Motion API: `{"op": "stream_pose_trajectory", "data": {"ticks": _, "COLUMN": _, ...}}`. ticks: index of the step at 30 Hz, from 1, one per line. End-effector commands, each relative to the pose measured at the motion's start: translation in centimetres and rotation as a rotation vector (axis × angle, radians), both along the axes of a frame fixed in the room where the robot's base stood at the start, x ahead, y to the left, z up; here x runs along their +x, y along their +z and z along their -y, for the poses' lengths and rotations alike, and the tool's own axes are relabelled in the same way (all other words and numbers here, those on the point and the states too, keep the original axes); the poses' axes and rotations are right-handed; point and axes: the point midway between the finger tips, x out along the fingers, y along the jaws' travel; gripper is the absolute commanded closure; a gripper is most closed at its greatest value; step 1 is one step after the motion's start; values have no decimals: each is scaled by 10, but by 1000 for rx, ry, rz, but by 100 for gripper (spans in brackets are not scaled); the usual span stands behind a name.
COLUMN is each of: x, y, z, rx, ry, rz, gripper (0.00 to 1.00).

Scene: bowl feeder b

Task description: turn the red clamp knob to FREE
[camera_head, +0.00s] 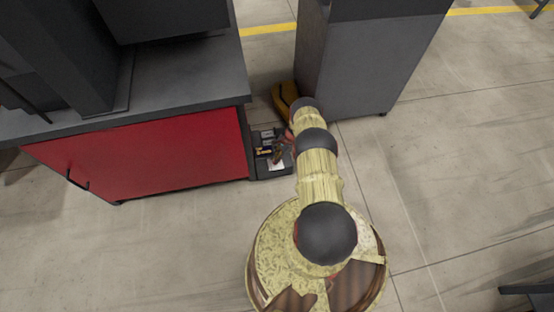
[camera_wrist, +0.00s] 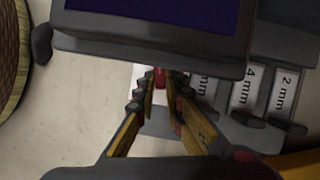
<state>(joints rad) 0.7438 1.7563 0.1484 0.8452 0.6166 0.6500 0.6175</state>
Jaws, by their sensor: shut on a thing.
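The red clamp knob (camera_wrist: 160,77) shows as a small red piece between my fingertips in the wrist view, just below a dark housing (camera_wrist: 150,42). My gripper (camera_wrist: 161,88) is shut on it, with a finger on each side. The fingers hide most of the knob, and I cannot read its setting or a FREE mark. In the head view, my arm covers much of the small dark station (camera_head: 268,172) beside the red-fronted bench, and the knob cannot be made out there.
Dark tabs with white labels reading 4 mm (camera_wrist: 244,88) and 2 mm (camera_wrist: 283,92) lie right of the fingers. The red-fronted bench (camera_head: 150,155) stands left of the station and a grey cabinet (camera_head: 365,65) behind it. A yellow object (camera_head: 281,96) is between them.

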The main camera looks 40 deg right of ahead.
Motion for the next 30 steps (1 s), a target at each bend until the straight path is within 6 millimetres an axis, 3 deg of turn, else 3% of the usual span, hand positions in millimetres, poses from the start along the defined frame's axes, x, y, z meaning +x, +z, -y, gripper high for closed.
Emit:
{"op": "stream_pose_trajectory", "data": {"ticks": 15, "x": 4, "y": -1, "z": -1, "rx": 2, "ry": 429, "rz": -1, "gripper": 100}}
{"op": "stream_pose_trajectory", "data": {"ticks": 30, "x": 5, "y": 0, "z": -1, "rx": 3, "ry": 583, "rz": -1, "gripper": 100}}
